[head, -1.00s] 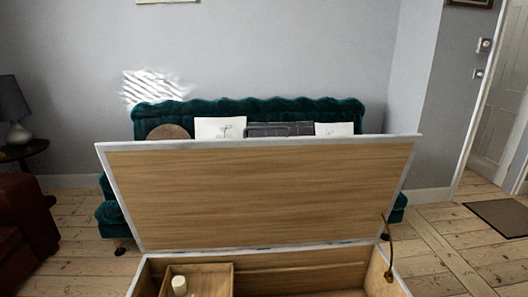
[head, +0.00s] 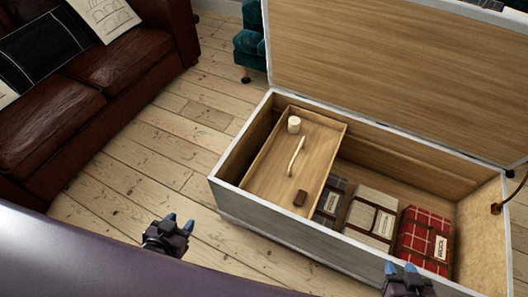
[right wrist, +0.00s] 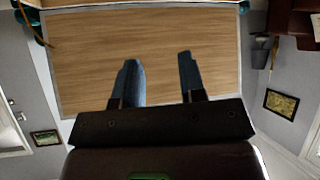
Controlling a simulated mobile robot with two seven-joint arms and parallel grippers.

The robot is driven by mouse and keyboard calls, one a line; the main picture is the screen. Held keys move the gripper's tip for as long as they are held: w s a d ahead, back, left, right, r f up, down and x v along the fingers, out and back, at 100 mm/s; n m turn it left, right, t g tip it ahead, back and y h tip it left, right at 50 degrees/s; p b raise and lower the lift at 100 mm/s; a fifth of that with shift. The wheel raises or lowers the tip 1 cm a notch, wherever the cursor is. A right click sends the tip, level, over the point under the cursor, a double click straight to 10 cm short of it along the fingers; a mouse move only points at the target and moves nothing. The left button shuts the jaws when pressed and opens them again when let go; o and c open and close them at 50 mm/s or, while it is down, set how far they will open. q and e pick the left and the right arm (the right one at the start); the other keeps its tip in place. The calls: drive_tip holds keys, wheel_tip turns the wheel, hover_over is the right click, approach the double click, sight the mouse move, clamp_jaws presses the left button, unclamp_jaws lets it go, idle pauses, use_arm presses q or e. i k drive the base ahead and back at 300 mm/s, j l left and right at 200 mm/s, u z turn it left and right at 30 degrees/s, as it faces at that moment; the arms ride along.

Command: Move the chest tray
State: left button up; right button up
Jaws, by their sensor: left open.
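The open wooden chest (head: 245,212) stands on the floor with its lid (head: 400,75) raised. The wooden tray (head: 262,172) sits inside the chest at its left end. In it lie a white cylinder (head: 294,124), a pale curved stick (head: 296,157) and a small brown block (head: 300,198). My left gripper (head: 178,222) is open and empty, outside the chest to the front left. My right gripper (head: 401,268) is in front of the chest, near its front right. In the right wrist view its fingers (right wrist: 160,80) are apart with nothing between them, and the lid shows behind.
Several folded, labelled bundles, one a red checked wool one (head: 424,240), lie on the chest floor right of the tray. A brown leather sofa (head: 95,90) stands at the left. Bare floorboards (head: 150,170) lie between sofa and chest. A green sofa (head: 252,45) is behind.

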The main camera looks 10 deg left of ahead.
sight(287, 163)
drive_tip(key=u, duration=0.2)
drive_tip(key=i+j+u, duration=0.15)
drive_tip(key=j, duration=0.2)
drive_tip(key=i+j+u, duration=0.15)
drive_tip(key=j, duration=0.25)
drive_tip(key=j+u, duration=0.15)
drive_tip(key=j, duration=0.2)
drive_tip(key=i+j+u, duration=0.65)
drive_tip(key=i+j, duration=0.25)
drive_tip(key=i, duration=0.15)
drive_tip(key=i+z, duration=0.35)
drive_tip(key=i, duration=0.15)
drive_tip(key=i+j+z, duration=0.25)
drive_tip(key=i+z, duration=0.15)
drive_tip(key=i, duration=0.15)
drive_tip(key=i+z, duration=0.25)
drive_tip(key=z, duration=0.15)
drive_tip(key=i+z, duration=0.2)
drive_tip(key=z, duration=0.2)
drive_tip(key=i+j+z, duration=0.15)
drive_tip(key=z, duration=0.2)
drive_tip(key=i+z, duration=0.25)
drive_tip(key=z, duration=0.15)
drive_tip(key=i+j+z, duration=0.2)
drive_tip(key=z, duration=0.15)
drive_tip(key=i+j+z, duration=0.15)
drive_tip(key=z, duration=0.25)
